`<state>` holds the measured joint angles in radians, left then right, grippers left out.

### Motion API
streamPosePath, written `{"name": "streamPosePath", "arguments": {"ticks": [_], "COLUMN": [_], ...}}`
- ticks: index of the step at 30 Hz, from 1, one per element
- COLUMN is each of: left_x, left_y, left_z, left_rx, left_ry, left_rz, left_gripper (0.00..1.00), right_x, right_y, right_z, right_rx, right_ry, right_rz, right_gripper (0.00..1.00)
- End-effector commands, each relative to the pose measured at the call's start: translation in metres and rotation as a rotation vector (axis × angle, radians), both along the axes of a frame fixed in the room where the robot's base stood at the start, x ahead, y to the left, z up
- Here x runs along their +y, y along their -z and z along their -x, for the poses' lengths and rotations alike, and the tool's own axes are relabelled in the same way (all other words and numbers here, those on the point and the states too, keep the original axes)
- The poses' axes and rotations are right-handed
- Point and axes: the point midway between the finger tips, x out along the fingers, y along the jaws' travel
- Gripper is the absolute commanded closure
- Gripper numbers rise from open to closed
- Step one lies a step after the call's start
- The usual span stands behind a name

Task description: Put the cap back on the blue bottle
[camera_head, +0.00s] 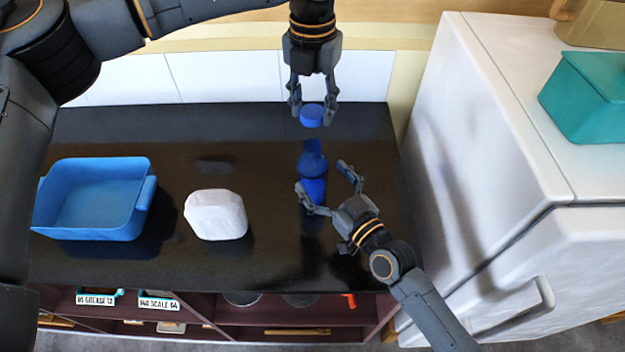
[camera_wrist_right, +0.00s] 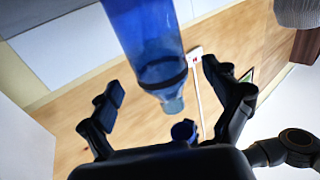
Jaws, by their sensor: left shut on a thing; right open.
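The blue bottle (camera_head: 313,161) stands uncapped on the black counter, right of centre. In the right wrist view the bottle (camera_wrist_right: 150,38) appears neck down, with a dark band near its neck. My left gripper (camera_head: 312,109) is shut on the blue cap (camera_head: 312,116) and holds it above the bottle, with a visible gap between. My right gripper (camera_head: 325,178) is open beside the bottle, one finger on each side of it in the right wrist view (camera_wrist_right: 162,85). A small dark blue piece shows below the neck in the wrist view.
A blue open bin (camera_head: 95,228) and a white rounded block (camera_head: 216,214) stand on the counter (camera_head: 265,260) to the left. Shelves with labelled bins lie under the counter's front edge.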

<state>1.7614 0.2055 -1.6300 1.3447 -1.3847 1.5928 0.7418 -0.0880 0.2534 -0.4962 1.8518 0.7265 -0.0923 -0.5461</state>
Motion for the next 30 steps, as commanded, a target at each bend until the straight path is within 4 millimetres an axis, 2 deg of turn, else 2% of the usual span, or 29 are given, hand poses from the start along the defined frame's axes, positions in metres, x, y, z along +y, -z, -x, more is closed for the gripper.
{"name": "streamPosePath", "arguments": {"ticks": [3,9,20,30], "left_x": [0.0,0.0,0.0,0.0], "left_y": [0.0,0.0,0.0,0.0], "left_z": [0.0,0.0,0.0,0.0], "left_rx": [0.0,0.0,0.0,0.0], "left_ry": [0.0,0.0,0.0,0.0], "left_rz": [0.0,0.0,0.0,0.0], "left_gripper": [0.66,0.66,0.66,0.66], "right_x": [0.011,0.02,0.022,0.022], "right_y": [-0.001,0.0,0.0,0.0], "right_z": [-0.016,-0.03,-0.033,-0.032], "right_rx": [-0.001,0.001,0.001,0.001], "right_ry": [0.0,0.0,-0.001,-0.001], "right_rz": [-0.003,-0.001,-0.001,-0.001], "right_gripper": [0.11,0.11,0.11,0.8]}}
